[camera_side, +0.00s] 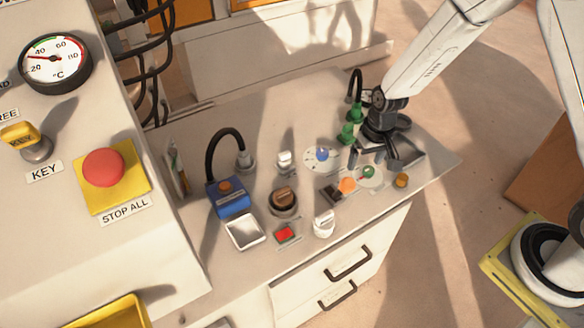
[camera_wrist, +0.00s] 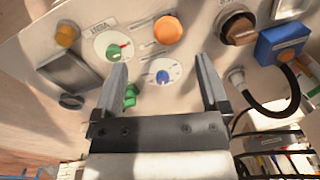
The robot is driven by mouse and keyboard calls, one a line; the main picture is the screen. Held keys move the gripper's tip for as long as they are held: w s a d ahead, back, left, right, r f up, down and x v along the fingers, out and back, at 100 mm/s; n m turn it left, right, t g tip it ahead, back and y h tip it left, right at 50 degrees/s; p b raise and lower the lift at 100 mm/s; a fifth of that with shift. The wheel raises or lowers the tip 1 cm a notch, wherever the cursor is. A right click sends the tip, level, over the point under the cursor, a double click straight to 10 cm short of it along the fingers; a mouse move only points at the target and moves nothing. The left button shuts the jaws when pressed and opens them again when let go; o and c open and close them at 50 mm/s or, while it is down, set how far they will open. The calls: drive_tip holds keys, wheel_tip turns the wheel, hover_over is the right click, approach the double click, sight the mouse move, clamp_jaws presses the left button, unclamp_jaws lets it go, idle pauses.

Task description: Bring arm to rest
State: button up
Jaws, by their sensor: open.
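My gripper (camera_side: 376,158) hangs over the right part of the work surface (camera_side: 262,122) in the side view. In the wrist view my gripper (camera_wrist: 166,80) shows two fingers spread apart with nothing between them but the surface beyond. A blue knob on a white dial (camera_wrist: 163,77) shows between the fingers, and a green knob (camera_wrist: 114,53) lies left of them. In the side view the blue-knobbed dial (camera_side: 322,155) is just left of my gripper. The green knob (camera_side: 368,172) is close below it. I cannot tell whether the fingers touch anything.
An orange button (camera_side: 347,185), a brown knob (camera_side: 284,198), a blue box (camera_side: 230,196) with a black cable and a red button (camera_side: 285,234) stand nearby. Green fittings (camera_side: 347,133) stand beside my gripper. A large panel with a red stop button (camera_side: 103,167) rises at left.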

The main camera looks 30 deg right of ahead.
drive_tip(key=s+d+r+n+t+h, duration=0.1)
drive_tip(key=s+d+r+n+t, duration=0.1)
drive_tip(key=s+r, duration=0.9)
drive_tip(key=shift+s+d+r, duration=0.15)
drive_tip(key=shift+s+r, duration=0.15)
